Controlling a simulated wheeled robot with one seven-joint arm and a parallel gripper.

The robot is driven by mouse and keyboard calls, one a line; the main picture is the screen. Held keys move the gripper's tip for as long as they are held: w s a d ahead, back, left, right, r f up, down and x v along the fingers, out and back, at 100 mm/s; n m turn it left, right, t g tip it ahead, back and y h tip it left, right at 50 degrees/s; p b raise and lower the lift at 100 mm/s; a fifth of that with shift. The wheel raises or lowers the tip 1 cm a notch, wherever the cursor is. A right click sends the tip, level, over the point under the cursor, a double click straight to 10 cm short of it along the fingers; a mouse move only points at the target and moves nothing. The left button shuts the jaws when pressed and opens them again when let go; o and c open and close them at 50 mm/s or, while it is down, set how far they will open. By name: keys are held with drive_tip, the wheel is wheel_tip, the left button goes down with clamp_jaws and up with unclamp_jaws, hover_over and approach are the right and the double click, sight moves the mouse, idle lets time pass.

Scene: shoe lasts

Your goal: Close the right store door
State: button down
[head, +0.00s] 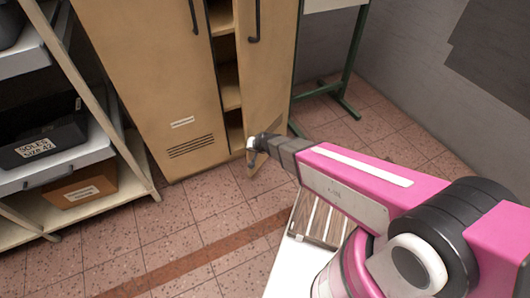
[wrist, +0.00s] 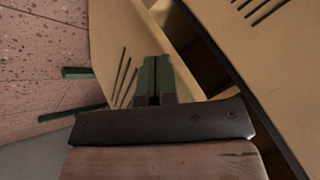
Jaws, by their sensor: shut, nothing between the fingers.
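The tan store cabinet stands at the back in the head view. Its right door (head: 266,70) is ajar, with a dark bar handle near its top, and shelves (head: 229,85) show through the gap. The left door (head: 150,70) looks shut. My gripper (head: 257,146) is at the lower part of the right door; the arm hides some of that door. In the wrist view my gripper (wrist: 153,76) is shut and empty, in front of the slotted right door (wrist: 122,60). I cannot tell whether the fingertips touch it. The left door (wrist: 245,45) fills the upper right.
An open shelf rack (head: 112,130) with a black "SOLES SIZE 42" bin (head: 42,135) stands left of the cabinet. A green-legged table (head: 350,75) stands to its right. The tiled floor (head: 190,225) in front is clear.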

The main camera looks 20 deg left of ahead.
drive_tip(key=w+a, duration=0.5)
drive_tip(key=a, duration=0.9)
drive_tip(key=shift+w+a, duration=0.15)
drive_tip(key=shift+a, duration=0.1)
drive_tip(key=shift+d, duration=0.1)
drive_tip(key=s+d+r, duration=0.3)
drive_tip(key=s+r, duration=0.5)
drive_tip(key=shift+s+d, duration=0.3)
drive_tip(key=shift+d, duration=0.05)
